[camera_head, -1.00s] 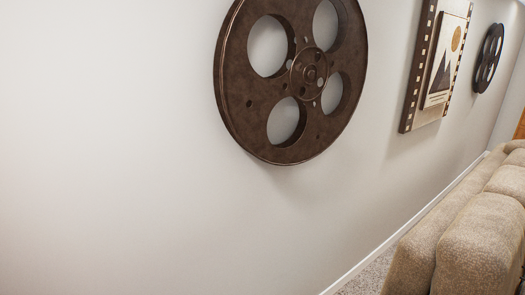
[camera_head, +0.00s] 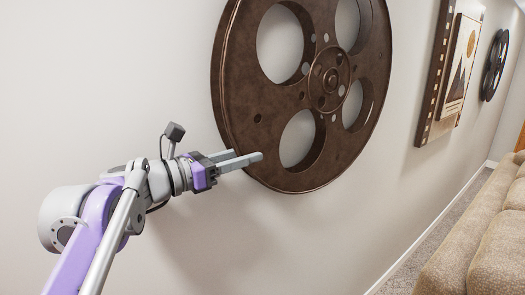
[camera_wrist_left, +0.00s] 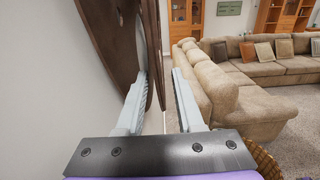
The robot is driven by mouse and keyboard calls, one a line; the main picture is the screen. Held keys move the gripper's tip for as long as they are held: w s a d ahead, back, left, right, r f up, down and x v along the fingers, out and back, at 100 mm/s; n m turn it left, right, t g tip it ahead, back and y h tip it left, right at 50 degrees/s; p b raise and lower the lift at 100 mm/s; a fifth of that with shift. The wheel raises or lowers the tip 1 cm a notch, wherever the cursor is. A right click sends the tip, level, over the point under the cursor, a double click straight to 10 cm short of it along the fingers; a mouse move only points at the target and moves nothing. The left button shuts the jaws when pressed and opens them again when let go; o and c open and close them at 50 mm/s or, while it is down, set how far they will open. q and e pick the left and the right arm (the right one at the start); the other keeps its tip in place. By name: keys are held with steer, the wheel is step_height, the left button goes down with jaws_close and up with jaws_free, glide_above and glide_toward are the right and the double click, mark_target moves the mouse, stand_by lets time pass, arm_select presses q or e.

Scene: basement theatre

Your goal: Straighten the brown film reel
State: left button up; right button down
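The brown film reel (camera_head: 262,117) hangs on the pale wall in the upper middle of the head view, its top cut off. It is a large disc with round holes and a raised hub. My left gripper (camera_head: 248,155) is at its lower left edge, with the fingertips overlapping the rim in the picture. In the left wrist view the fingers stand apart, and a strip of the brown reel (camera_wrist_left: 153,45) shows between them. I cannot tell whether either finger touches it. My right gripper is in neither view.
A film-strip frame with a mountain picture (camera_head: 459,68) and a dark smaller reel (camera_head: 494,66) hang farther right on the wall. A beige sofa (camera_head: 470,235) stands at the lower right, with a carpet strip before the wall. The wall below the reel is bare.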

arm_select(q)
steer(key=x, duration=0.5)
steer(key=shift+a, duration=0.1)
jaws_close()
stand_by(1.3)
